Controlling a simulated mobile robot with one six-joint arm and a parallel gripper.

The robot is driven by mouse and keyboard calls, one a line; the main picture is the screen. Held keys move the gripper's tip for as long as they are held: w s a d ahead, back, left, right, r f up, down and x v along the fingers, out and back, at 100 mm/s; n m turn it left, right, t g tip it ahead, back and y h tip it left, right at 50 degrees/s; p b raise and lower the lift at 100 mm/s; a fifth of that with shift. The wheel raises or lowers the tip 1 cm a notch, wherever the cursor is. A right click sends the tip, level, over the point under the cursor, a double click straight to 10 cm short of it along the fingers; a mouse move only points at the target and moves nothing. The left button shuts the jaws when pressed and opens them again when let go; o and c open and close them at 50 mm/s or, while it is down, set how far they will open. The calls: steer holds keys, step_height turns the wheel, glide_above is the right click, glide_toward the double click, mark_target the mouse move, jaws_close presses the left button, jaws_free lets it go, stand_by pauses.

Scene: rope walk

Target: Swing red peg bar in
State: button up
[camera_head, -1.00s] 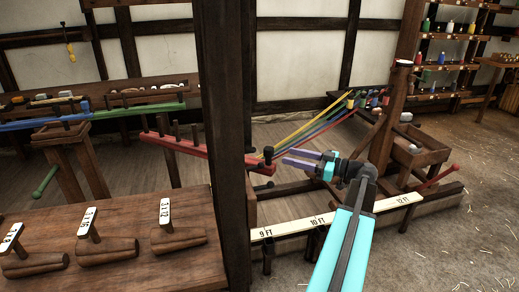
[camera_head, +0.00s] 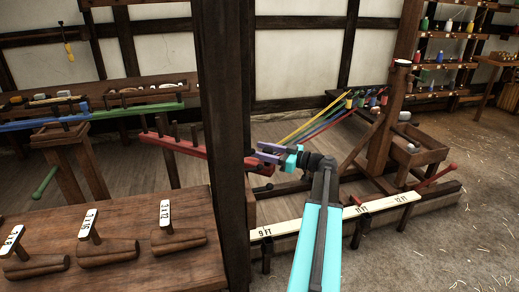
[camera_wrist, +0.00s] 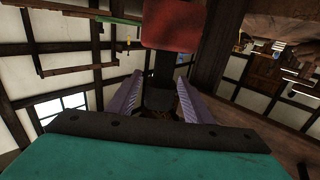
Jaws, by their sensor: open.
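The red peg bar (camera_head: 184,147) slants across the middle of the head view, with several dark pegs standing on it. A dark post hides part of it, and its right end shows beyond the post. My gripper (camera_head: 264,154) is open at that right end. In the wrist view, the bar's red end (camera_wrist: 172,26) is close ahead at the top. A dark peg (camera_wrist: 158,98) shows between the two purple fingers of my gripper (camera_wrist: 160,100); I cannot tell if they touch it.
A dark upright post (camera_head: 226,130) stands just left of my gripper. A white measuring strip (camera_head: 333,216) marked in feet runs below my arm. Blue (camera_head: 40,122) and green (camera_head: 140,110) bars lie at left. Coloured strands (camera_head: 325,115) stretch behind. Open floor lies at right.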

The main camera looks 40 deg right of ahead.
steer(key=shift+w+a, duration=0.2)
steer(key=shift+w, duration=0.35)
steer(key=shift+c, duration=0.4)
